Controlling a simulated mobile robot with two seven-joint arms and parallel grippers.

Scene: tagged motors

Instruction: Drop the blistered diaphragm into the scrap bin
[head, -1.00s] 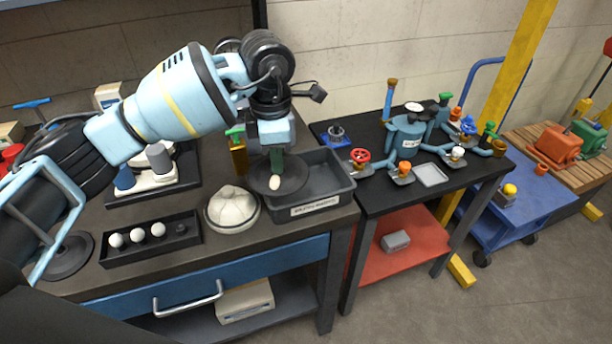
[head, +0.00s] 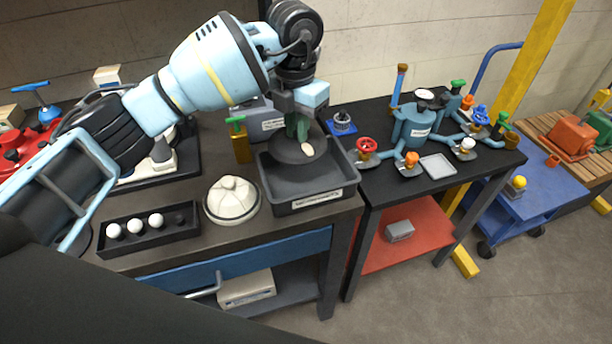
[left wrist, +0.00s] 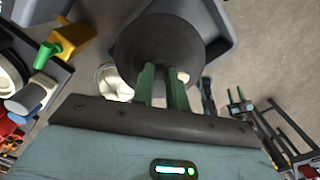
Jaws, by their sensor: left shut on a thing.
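The blistered diaphragm (head: 287,149) is a dark round disc with a pale blister on one side. My left gripper (head: 302,132) is shut on its edge or hub and holds it tilted over the back part of the scrap bin. In the left wrist view the green fingers (left wrist: 163,85) meet the dark disc (left wrist: 150,45), which hides much of the bin. The scrap bin (head: 318,198) is a dark grey open tray with a white label on its front, on the bench's right end. My right gripper does not show.
A cream domed cover (head: 232,203) stands left of the bin. A black tray (head: 118,247) with several white balls lies further left. A yellow block with a green handle (head: 240,145) stands behind. The neighbouring black table (head: 385,190) carries a blue valve assembly.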

